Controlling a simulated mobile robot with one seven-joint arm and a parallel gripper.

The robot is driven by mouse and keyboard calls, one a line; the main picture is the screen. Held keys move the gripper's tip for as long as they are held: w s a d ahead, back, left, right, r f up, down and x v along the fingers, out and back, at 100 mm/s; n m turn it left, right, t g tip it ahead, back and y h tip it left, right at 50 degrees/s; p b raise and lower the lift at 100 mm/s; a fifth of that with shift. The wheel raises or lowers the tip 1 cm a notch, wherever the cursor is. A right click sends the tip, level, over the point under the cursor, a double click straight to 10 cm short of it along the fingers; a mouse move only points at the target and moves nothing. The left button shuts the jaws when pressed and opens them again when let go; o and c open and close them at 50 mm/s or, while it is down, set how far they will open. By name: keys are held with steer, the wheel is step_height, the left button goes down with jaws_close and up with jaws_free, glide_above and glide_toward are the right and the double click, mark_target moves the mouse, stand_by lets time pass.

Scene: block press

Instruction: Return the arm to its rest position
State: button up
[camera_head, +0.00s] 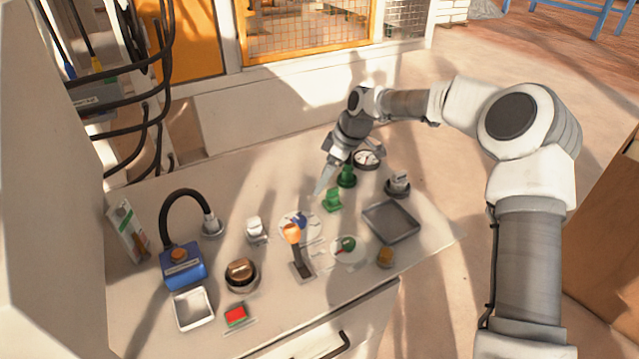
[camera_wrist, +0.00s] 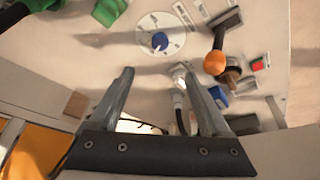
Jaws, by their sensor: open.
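My arm reaches in from the right in the head view and bends down over the far side of the table (camera_head: 150,205). My gripper (camera_head: 320,190) hangs above the table near two green pieces, with its fingers pointing down. In the wrist view my gripper (camera_wrist: 160,75) shows two dark fingers spread apart with nothing held between them. A green block (camera_head: 333,200) stands close by the fingers, and a darker green piece (camera_head: 347,177) stands just behind it. In the wrist view green shapes (camera_wrist: 110,10) show at the top left.
An orange-topped lever (camera_head: 293,235) stands mid-table beside a white dial with a blue knob (camera_head: 299,220). A blue device (camera_head: 182,266) with a black hose is at left. A grey tray (camera_head: 391,222) lies at right. A red-green switch (camera_head: 235,315) is near the front edge.

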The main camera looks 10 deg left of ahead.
stand_by(0.4)
steer(key=s+d+r+m+t+h+p, duration=0.15)
steer(key=s+d+r+m, duration=0.25)
steer(key=s+d+r, duration=0.5)
steer(key=s+d+r+m+t+h+p, duration=0.15)
steer(key=s+d+r+m+h, duration=0.35)
steer(key=r, duration=0.6)
steer(key=s+d+r+m+t+y+p, duration=0.1)
steer(key=s+d+r+m+p, duration=0.1)
steer(key=s, duration=0.8)
steer(key=s+d+r+m+t+y+p, duration=0.1)
steer(key=s+d+r+m+p, duration=0.2)
steer(key=s, duration=0.8)
steer(key=d+r+m, duration=0.1)
steer(key=d+m, duration=0.1)
steer(key=d, duration=0.1)
steer(key=shift+s+d, duration=0.15)
steer(key=shift+s, duration=0.15)
steer(key=c, duration=0.5)
